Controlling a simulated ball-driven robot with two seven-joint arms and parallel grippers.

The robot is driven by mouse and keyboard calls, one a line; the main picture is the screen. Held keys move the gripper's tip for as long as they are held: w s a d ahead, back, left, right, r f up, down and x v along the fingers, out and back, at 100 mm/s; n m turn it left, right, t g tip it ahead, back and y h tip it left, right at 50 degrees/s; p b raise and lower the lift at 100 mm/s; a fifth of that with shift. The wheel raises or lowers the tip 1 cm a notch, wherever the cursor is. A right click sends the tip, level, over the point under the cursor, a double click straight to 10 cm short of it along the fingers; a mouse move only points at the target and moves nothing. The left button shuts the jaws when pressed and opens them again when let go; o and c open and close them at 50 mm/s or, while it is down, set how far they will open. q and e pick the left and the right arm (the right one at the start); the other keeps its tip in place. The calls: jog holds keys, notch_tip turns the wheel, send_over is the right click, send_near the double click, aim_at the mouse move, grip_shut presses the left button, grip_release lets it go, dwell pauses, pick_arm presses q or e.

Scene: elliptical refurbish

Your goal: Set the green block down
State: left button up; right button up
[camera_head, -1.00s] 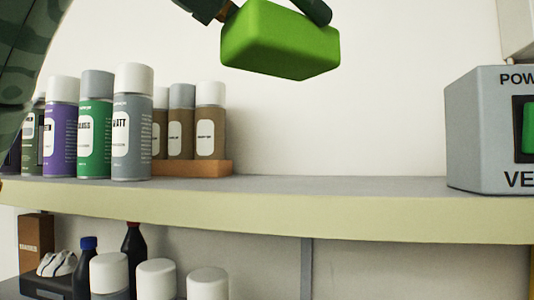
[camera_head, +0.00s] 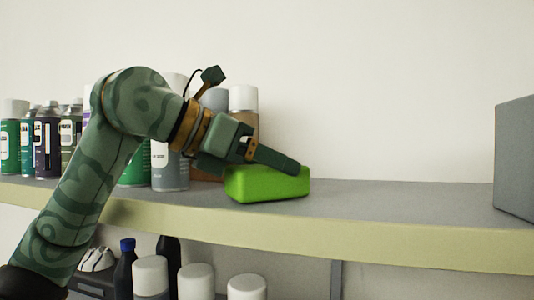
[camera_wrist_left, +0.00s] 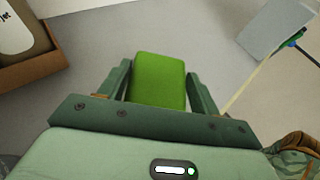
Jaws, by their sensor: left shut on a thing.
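The green block (camera_head: 268,184) is a bright green box with rounded edges. In the head view it is at the upper shelf (camera_head: 400,205), just right of the spray cans, and its underside looks level with the shelf top. I cannot tell whether it bears fully on the shelf. My left gripper (camera_head: 268,172) is shut on the block from above and behind its left side. In the left wrist view the block (camera_wrist_left: 158,80) sits between the two fingers. My right gripper is not in view.
Several spray cans (camera_head: 170,170) stand left of the block, partly behind my left arm. A grey box (camera_head: 516,158) stands at the far right. The shelf between block and box is clear. Bottles and white-capped cans (camera_head: 197,282) stand on the lower shelf.

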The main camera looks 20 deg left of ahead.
pick_arm(q)
jog(key=shift+a, duration=0.1)
jog(key=shift+d, duration=0.35)
jog(key=shift+s+d+f, duration=0.15)
jog(key=o, duration=1)
jog(key=shift+a, duration=0.25)
jog(key=shift+r, duration=0.25)
jog(key=b+v, duration=0.3)
jog(key=v, duration=0.8)
jog(key=shift+s+a, duration=0.2)
jog(key=shift+s, duration=0.1)
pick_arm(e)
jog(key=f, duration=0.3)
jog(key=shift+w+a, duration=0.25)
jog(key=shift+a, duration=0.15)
